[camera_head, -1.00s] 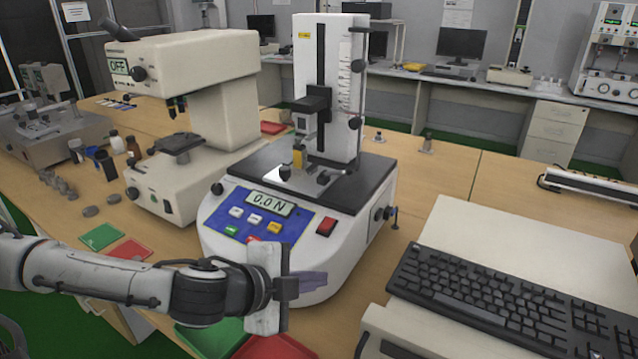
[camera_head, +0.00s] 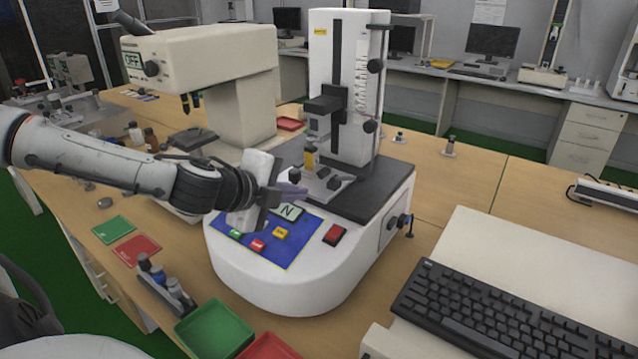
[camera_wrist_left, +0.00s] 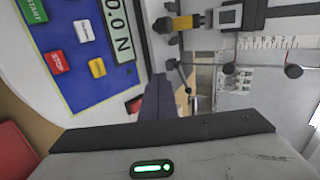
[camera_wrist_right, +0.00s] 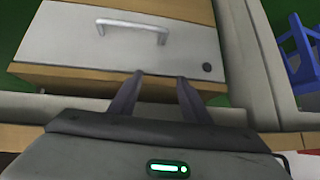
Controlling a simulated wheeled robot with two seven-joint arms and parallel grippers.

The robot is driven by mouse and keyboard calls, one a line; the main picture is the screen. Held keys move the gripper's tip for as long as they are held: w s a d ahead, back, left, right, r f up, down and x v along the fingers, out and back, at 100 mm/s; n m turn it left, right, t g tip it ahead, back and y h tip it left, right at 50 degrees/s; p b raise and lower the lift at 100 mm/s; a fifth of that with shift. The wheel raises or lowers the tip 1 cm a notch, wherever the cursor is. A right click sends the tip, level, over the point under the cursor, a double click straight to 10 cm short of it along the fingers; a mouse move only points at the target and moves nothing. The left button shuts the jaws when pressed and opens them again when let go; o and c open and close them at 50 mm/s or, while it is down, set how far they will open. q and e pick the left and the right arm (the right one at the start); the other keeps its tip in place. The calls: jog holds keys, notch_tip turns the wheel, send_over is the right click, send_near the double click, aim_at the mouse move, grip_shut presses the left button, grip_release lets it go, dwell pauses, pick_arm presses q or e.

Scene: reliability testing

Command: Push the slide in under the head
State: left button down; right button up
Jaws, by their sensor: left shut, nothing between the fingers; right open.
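The force tester (camera_head: 290,270) stands on the bench with its blue button panel facing me. Its dark head carriage (camera_head: 330,103) sits on the column, with a yellow piece (camera_head: 310,157) below it. The metal slide (camera_head: 318,182) lies on the black base plate near the yellow piece. I cannot tell how far it reaches under the head. My left gripper (camera_head: 297,190) is shut and empty, above the panel just in front of the slide. It hides part of the display. In the left wrist view its fingers (camera_wrist_left: 158,95) point toward the base plate. My right gripper (camera_wrist_right: 160,92) is open and empty.
A cream microscope-like tester (camera_head: 205,60) stands to the left. A keyboard (camera_head: 500,310) on a white unit is at the right. Green (camera_head: 213,330) and red (camera_head: 268,350) trays lie in front. A drawer (camera_wrist_right: 120,40) shows before my right gripper.

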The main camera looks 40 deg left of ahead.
aim_at(327, 185)
pick_arm(q)
jog(key=x, duration=0.2)
jog(key=shift+w+f, duration=0.2)
jog(key=shift+f, duration=0.15)
jog(key=shift+b+x, duration=0.95)
jog(key=shift+b, duration=0.05)
jog(key=shift+w+a+b, duration=0.25)
jog(key=shift+w+b, duration=0.15)
jog(key=shift+w, duration=0.55)
jog(key=shift+w+r+b, duration=0.1)
jog(key=shift+w+b, duration=0.25)
jog(key=shift+w, duration=0.55)
jog(key=shift+w+r, duration=0.1)
jog(key=shift+w, duration=0.1)
